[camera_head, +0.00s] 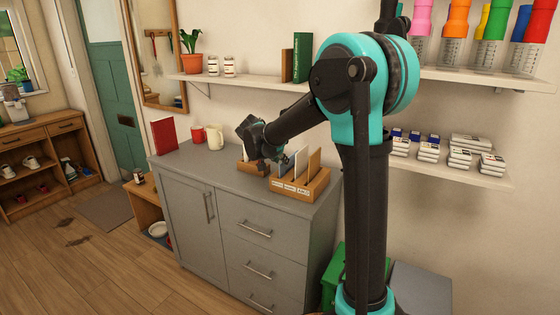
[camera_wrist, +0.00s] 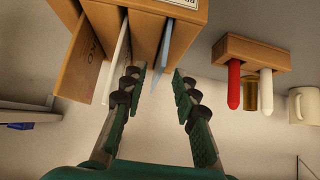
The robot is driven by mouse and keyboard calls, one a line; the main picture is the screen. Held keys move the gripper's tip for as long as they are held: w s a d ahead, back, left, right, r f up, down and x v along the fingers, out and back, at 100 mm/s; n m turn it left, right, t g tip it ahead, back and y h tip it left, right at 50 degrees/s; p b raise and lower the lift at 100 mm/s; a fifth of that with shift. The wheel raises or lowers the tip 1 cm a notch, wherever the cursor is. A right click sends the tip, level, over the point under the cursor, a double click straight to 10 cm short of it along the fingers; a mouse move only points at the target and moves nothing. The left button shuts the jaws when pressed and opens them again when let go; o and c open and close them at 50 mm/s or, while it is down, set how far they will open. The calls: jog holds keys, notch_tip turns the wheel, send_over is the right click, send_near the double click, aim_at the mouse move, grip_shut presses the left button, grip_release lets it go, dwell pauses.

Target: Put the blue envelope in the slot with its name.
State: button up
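A wooden letter holder (camera_head: 312,189) with small labels on its front stands on the grey cabinet; the label words are too small to read. The blue envelope (camera_wrist: 170,45) stands tilted in a slot of it, beside a white envelope (camera_wrist: 119,60) and a brown one (camera_wrist: 82,60). In the head view the blue envelope (camera_head: 286,168) is partly covered by my gripper (camera_head: 271,164). In the wrist view my gripper (camera_wrist: 157,84) is open, its fingers spread, with the blue envelope's end in the gap between the tips. I see no clear contact.
A cream mug (camera_head: 215,137), a red cup (camera_head: 198,134) and a red book (camera_head: 164,136) stand farther left on the cabinet (camera_head: 190,168). A shelf (camera_head: 240,78) runs above.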

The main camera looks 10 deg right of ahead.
jog(key=v, duration=1.2)
jog(key=shift+f, duration=0.1)
